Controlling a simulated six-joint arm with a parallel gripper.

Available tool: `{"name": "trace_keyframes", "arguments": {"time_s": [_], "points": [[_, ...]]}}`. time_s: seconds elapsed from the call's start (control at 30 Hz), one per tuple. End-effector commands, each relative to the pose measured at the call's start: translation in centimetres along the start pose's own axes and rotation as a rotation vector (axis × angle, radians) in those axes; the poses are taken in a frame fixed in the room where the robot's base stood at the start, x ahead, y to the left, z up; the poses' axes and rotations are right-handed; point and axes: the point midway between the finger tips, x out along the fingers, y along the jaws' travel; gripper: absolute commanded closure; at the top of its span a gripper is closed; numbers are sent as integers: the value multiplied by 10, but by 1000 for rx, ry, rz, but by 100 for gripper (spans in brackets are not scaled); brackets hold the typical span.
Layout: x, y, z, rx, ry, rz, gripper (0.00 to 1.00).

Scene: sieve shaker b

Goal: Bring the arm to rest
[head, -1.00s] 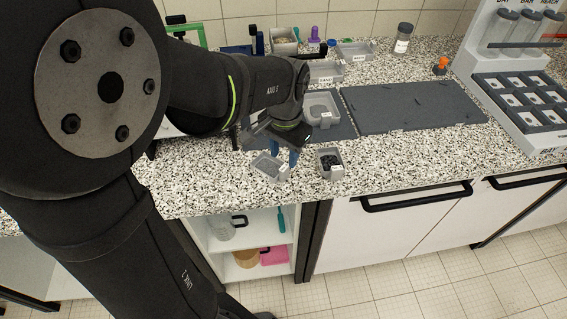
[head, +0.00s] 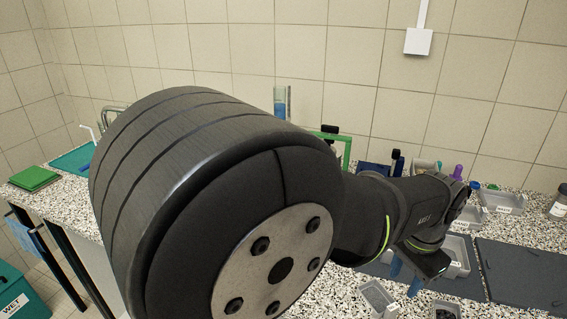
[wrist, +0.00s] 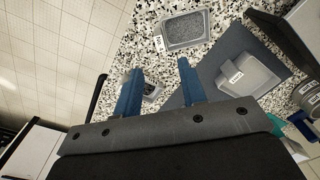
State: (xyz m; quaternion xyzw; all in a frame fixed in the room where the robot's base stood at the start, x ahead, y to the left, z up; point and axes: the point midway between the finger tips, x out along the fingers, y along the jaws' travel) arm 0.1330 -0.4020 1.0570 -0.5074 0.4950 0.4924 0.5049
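My gripper (wrist: 158,85) shows in the wrist view with its two blue fingers spread apart and nothing between them. It hangs above the speckled counter, with small grey trays below and beyond it. In the head view my gripper (head: 405,275) is partly hidden by my own arm, and its blue fingertips point down near the counter. A grey tray (head: 377,297) stands just to the left of the fingers, and a tray with dark contents (head: 446,311) stands to the right at the lower edge.
In the head view a dark mat (head: 520,275) lies at right. A green frame (head: 346,150) stands behind my arm.

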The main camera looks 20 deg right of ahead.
Motion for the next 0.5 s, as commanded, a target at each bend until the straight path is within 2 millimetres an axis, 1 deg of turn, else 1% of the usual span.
{"name": "trace_keyframes", "arguments": {"time_s": [0.5], "points": [[101, 0, 1, 0, -5, 1, 62]]}}
